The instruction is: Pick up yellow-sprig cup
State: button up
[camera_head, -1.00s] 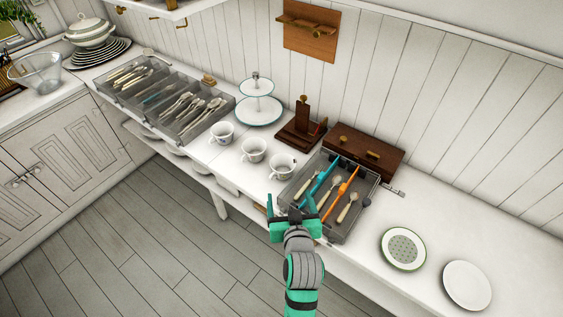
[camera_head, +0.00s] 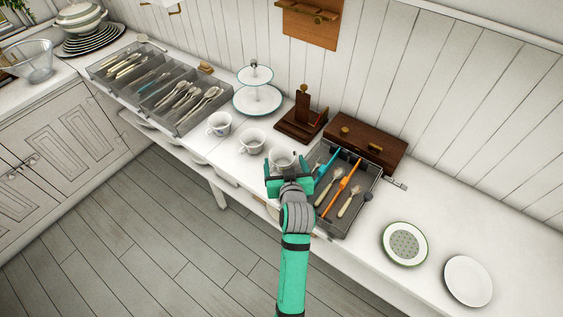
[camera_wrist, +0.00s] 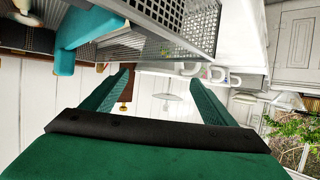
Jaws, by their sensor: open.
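Three white cups stand in a row on the white counter: a left cup (camera_head: 219,123), a middle cup (camera_head: 251,140) and a right cup (camera_head: 281,157). Their prints are too small to tell which one bears a yellow sprig. My gripper (camera_head: 287,174) is open and empty, just in front of the right cup, and hides part of its lower side. In the wrist view my gripper (camera_wrist: 160,85) has its two fingers apart with nothing between them up close. Small white cups (camera_wrist: 190,69) show there beyond the right finger.
A grey cutlery tray (camera_head: 362,202) stands close to the right of my gripper. A wooden box (camera_head: 365,143) and dark wooden stand (camera_head: 302,120) are behind. A tiered stand (camera_head: 257,99) is behind the cups. A green-rimmed plate (camera_head: 404,243) and white plate (camera_head: 468,281) lie right.

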aim_at(283, 158)
jog(key=x, duration=0.3)
jog(key=shift+w+f, duration=0.1)
jog(key=c, duration=0.9)
jog(key=shift+w, duration=0.15)
